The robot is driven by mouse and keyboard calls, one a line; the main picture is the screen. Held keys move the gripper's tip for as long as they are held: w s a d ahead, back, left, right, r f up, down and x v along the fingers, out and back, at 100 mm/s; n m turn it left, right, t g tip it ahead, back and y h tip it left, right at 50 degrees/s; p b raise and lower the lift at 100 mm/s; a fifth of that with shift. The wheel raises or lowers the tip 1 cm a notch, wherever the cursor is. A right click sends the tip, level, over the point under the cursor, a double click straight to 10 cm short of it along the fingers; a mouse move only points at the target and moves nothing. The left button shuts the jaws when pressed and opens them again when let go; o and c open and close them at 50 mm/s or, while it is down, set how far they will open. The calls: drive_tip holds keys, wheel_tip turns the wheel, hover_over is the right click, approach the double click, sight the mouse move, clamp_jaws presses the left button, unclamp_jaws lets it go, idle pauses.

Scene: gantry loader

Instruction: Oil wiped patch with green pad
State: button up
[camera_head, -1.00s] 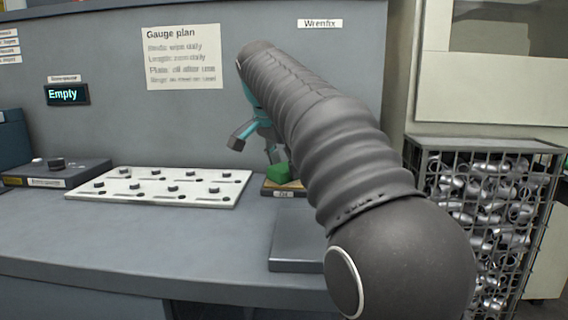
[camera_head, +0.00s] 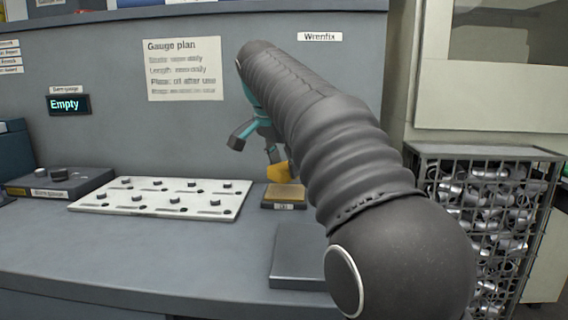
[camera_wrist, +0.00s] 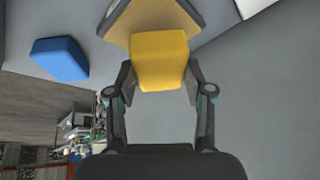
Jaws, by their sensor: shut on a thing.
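A yellow pad (camera_wrist: 160,60) is between the fingertips of my gripper (camera_wrist: 160,78) in the wrist view, and my gripper is shut on it. In the head view the yellow pad (camera_head: 278,172) shows just above the small dark tray (camera_head: 284,206) with an amber top. Whether the pad touches the tray is unclear. Behind the pad in the wrist view is a tan surface (camera_wrist: 135,18). No green pad shows now. A blue pad (camera_wrist: 60,60) lies apart to the left in the wrist view. No oiled or wiped patch can be made out.
A white board (camera_head: 160,208) with several dark knobs lies left of the tray. A dark gauge box (camera_head: 70,186) stands farther left. A flat grey plate (camera_head: 298,270) lies at the front. A wire cage (camera_head: 480,150) of metal parts stands right. The front left bench is clear.

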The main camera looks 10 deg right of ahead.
sight(284, 166)
wheel_tip(284, 166, up, 2)
drive_tip(key=shift+r+p, duration=0.1)
drive_tip(key=shift+p, duration=0.6)
drive_tip(key=shift+r, duration=0.9)
